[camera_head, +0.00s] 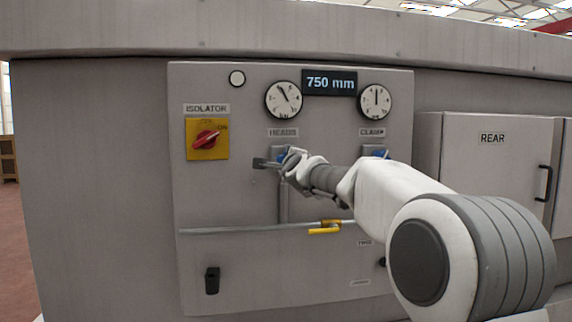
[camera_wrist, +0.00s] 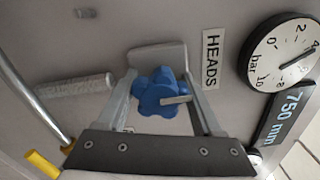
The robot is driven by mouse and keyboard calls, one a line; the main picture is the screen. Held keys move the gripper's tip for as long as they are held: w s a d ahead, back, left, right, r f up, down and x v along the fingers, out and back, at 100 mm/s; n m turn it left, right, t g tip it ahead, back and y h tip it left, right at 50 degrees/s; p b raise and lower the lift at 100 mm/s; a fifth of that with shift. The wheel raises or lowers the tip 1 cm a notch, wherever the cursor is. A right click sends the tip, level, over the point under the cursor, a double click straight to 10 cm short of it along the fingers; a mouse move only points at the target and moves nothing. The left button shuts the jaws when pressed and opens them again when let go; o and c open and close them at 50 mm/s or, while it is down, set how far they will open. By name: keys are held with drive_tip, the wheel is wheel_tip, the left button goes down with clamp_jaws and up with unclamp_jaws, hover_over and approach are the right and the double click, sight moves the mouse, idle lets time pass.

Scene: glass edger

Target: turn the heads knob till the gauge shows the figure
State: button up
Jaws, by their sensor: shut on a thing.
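The heads knob is a blue star-shaped knob (camera_wrist: 158,93) with a pale pointer, beneath the HEADS label (camera_head: 282,132). My gripper (camera_wrist: 163,88) is shut on it, one finger on each side. In the head view the knob (camera_head: 282,156) is mostly hidden by my gripper (camera_head: 272,161). The gauge (camera_head: 284,100) above the label is a white dial with a black needle pointing up and a little left. In the wrist view the gauge (camera_wrist: 284,52) is marked in bar, and its needle points near the 4; the exact reading is hard to tell.
A display (camera_head: 329,83) reads 750 mm. A second gauge (camera_head: 376,101) stands above the CLAMP label and its blue knob (camera_head: 375,154). The red isolator switch (camera_head: 207,138) is at left. A pipe with a yellow lever (camera_head: 325,228) runs below my gripper.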

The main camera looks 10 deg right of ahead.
idle(0.4)
drive_tip(key=o, duration=1.4)
drive_tip(key=shift+c, duration=0.2)
drive_tip(key=shift+s, duration=0.1)
drive_tip(key=shift+s+f+b, duration=0.1)
drive_tip(key=shift+s+b, duration=0.1)
drive_tip(key=shift+b, duration=0.15)
drive_tip(key=s+b, duration=0.8)
drive_tip(key=s, duration=0.9)
drive_tip(key=shift+r, duration=0.2)
drive_tip(key=shift+a, duration=0.1)
